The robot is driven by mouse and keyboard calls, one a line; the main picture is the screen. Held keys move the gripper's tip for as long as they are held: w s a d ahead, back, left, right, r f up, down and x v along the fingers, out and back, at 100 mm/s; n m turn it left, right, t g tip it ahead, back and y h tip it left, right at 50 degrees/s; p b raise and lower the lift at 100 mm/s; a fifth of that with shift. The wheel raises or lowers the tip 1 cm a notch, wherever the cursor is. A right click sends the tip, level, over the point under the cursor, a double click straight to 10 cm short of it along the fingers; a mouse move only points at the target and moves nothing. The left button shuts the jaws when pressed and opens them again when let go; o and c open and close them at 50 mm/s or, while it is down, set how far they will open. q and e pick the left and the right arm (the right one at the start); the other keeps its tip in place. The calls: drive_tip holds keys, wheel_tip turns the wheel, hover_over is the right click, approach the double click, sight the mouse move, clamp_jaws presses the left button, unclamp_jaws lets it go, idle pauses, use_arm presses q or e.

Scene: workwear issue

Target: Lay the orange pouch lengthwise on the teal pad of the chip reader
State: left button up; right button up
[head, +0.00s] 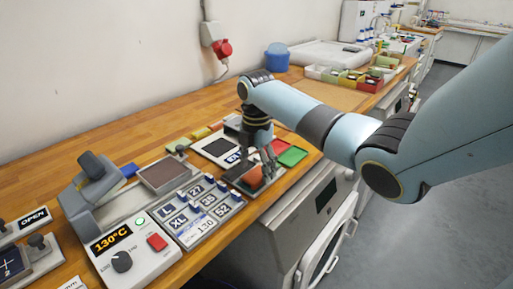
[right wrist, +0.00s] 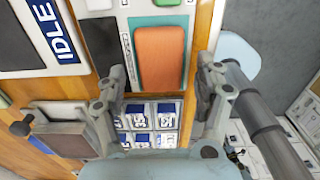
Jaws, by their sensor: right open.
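The orange pouch (right wrist: 160,55) lies flat over the teal pad (right wrist: 134,48) of the chip reader, its long side running along the pad's length in the right wrist view. Teal shows along the pouch's left side and far end. The pouch also shows in the head view (head: 253,177), partly behind my fingers. My right gripper (right wrist: 162,85) is open, with its fingers on either side of the pouch's near end and apart from it. It also shows in the head view (head: 259,162), over the reader. My left gripper is out of view.
A tray of blue-and-white size tags (head: 195,210) lies left of the reader, beside a heat press (head: 120,235) reading 130°C. A display device (head: 220,148) stands behind the reader. Red and green pads (head: 291,155) lie to its right. The bench edge is close in front.

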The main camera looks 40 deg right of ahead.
sight(256, 174)
wheel_tip(256, 174, up, 10)
drive_tip(key=shift+r+b, duration=0.25)
drive_tip(key=shift+b, duration=0.2)
